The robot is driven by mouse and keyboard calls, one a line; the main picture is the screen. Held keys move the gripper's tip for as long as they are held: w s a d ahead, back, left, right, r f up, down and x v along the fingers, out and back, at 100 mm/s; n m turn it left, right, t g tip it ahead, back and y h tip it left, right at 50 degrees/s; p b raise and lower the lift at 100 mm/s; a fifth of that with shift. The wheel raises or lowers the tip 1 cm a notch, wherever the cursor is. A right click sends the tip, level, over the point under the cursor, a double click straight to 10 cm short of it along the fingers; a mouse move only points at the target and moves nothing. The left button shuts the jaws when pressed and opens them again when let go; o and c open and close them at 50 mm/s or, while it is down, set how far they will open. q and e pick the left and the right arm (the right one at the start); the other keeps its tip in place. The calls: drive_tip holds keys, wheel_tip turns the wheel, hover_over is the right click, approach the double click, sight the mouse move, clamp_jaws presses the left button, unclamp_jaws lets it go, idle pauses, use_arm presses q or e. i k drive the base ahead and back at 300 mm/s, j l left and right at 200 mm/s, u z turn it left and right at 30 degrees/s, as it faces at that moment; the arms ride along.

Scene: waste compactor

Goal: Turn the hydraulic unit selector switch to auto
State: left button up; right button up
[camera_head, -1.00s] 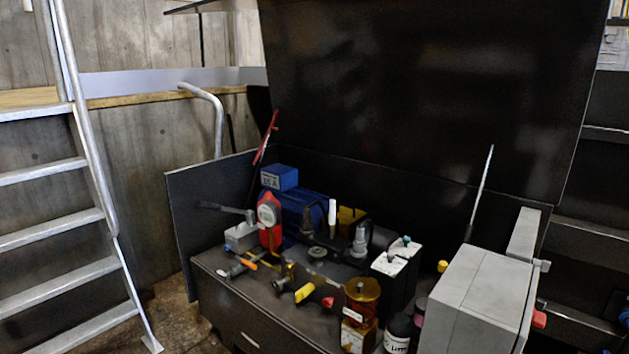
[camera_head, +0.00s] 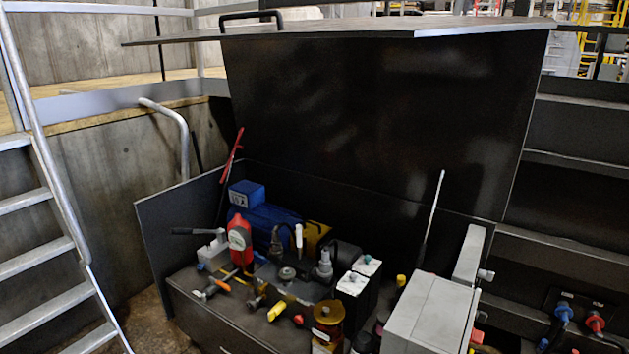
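The hydraulic unit (camera_head: 205,310) is an open dark cabinet with a blue motor (camera_head: 265,222), valves and a brass-coloured part inside. A grey control box (camera_head: 433,308) stands at its front right corner, cut by the bottom edge of the picture. A small grey knob or latch (camera_head: 486,274) sticks out at the right, by a narrower grey box. A small red part (camera_head: 477,337) shows low on the control box's right side. I cannot tell which of these is the selector switch, and no label or setting is readable. Neither gripper is in view.
The raised black lid (camera_head: 380,120) stands open behind the unit. A metal ladder (camera_head: 45,225) is at the left, beside a concrete wall. Blue and red connectors (camera_head: 564,312) with hoses sit at the lower right, on dark machinery.

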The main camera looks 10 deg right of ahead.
sight(481, 316)
drive_tip(key=k+l+z, duration=0.25)
drive_tip(key=l+z, duration=0.3)
drive_tip(key=k+l+z, duration=0.25)
drive_tip(key=l, duration=0.3)
drive_tip(key=i+j, duration=0.05)
drive_tip(key=i, duration=0.05)
